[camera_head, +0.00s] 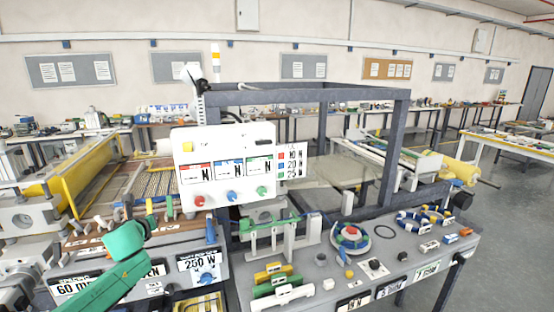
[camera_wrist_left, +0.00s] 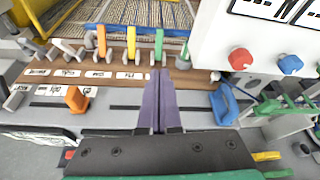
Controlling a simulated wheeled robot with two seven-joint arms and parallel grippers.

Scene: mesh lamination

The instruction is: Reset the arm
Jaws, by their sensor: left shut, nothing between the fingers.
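My left arm comes in from the lower left of the head view, and its green wrist (camera_head: 125,240) is over the near edge of the machine. My left gripper (camera_wrist_left: 158,74) shows in the wrist view with its two purple fingers pressed together and nothing between them. The fingertips appear in front of a brown lever board (camera_wrist_left: 120,77); I cannot tell whether they touch it. My right arm and gripper are in no view.
Orange, yellow and green levers (camera_wrist_left: 130,42) stand behind the fingertips. A white control panel (camera_head: 222,165) with coloured knobs rises to the right. A blue clip (camera_wrist_left: 224,104) is right of the fingers. A grey bench (camera_head: 400,262) with coils and small parts lies further right.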

